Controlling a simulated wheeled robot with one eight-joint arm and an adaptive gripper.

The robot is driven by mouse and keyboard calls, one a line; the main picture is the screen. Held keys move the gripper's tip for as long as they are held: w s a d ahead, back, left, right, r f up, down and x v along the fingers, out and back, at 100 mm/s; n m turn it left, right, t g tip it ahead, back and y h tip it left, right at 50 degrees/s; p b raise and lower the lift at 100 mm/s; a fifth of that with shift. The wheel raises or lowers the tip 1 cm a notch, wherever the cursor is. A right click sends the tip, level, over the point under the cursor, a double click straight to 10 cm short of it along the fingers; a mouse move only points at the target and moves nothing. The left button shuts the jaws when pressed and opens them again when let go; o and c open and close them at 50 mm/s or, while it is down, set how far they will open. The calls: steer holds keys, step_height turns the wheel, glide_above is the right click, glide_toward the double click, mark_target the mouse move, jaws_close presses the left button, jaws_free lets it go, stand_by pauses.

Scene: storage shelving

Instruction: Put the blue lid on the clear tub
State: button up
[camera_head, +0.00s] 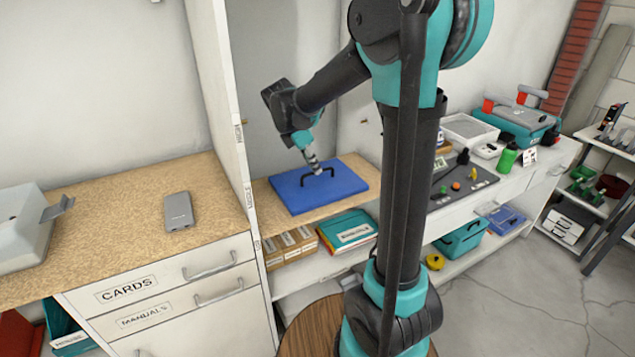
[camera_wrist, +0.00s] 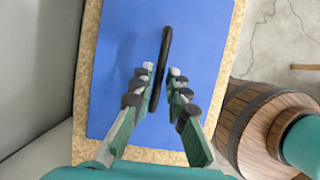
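The blue lid (camera_head: 338,187) is a flat rectangular slab with a black arched handle (camera_wrist: 165,48), lying on a wooden shelf board. My gripper (camera_head: 311,165) reaches down over the lid at its handle. In the wrist view my gripper (camera_wrist: 161,72) has its fingers apart, one on each side of the handle, with a gap visible on the right side. The lid fills the middle of that view. I cannot surely tell the clear tub; a pale, low open container (camera_head: 468,131) stands on the far counter, and a pale grey box (camera_head: 22,228) is cut off at the left edge.
A tall white panel (camera_head: 236,140) stands just left of the lid. A grey flat device (camera_head: 179,211) lies on the left wooden counter, which has free room. A dark mat (camera_head: 465,187) with small items and a green bottle (camera_head: 507,158) are at right.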

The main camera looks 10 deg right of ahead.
mark_target(317, 178)
steer(key=shift+x, duration=1.8)
jaws_close()
steer(key=shift+r, duration=0.1)
